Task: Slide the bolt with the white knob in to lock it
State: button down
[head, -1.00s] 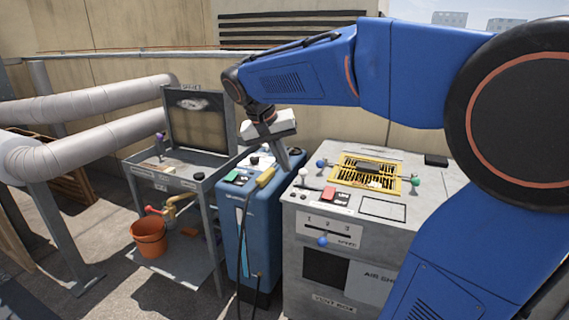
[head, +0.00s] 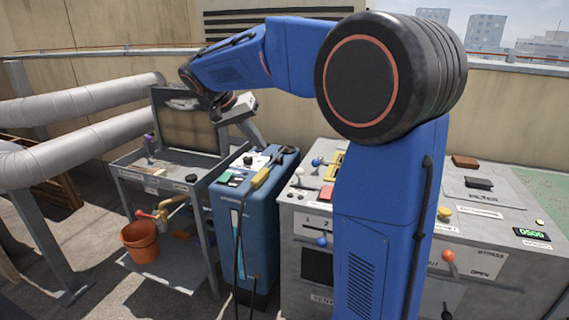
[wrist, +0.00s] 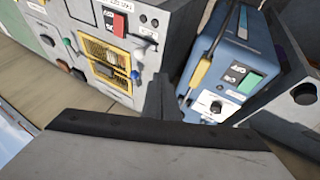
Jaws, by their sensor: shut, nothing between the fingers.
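A small white knob (head: 299,171) shows at the left end of the grey cabinet's top in the head view, near the red switch (head: 326,192). It is too small to tell whether it belongs to the bolt or how far the bolt is in. My gripper (head: 261,143) is shut and empty, pointing down over the back of the blue cabinet (head: 262,220), left of and apart from the white knob. In the wrist view my gripper's finger (wrist: 156,95) points between the grey cabinet (wrist: 178,35) and the blue cabinet.
A yellow-handled tool (head: 261,177) with a cable lies at the blue cabinet's edge. A yellow-framed grille (wrist: 105,58) is partly behind my arm. A red lever (head: 449,260) and a yellow knob (head: 444,213) stand farther right. An orange bucket (head: 139,242) stands left.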

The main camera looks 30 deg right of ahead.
jog(key=shift+s+d+f, duration=0.45)
jog(key=shift+d+f, duration=0.95)
jog(key=shift+f, duration=0.1)
jog(key=shift+s+d+f, duration=0.45)
jog(key=shift+d+f, duration=1)
jog(key=shift+f, duration=0.05)
jog(key=shift+s+d+f, duration=0.45)
jog(key=shift+d+f, duration=0.95)
jog(key=shift+f, duration=0.1)
jog(key=shift+s+d, duration=0.65)
jog(key=shift+s, duration=0.2)
jog(key=shift+s+d, duration=0.65)
jog(key=shift+s, duration=0.2)
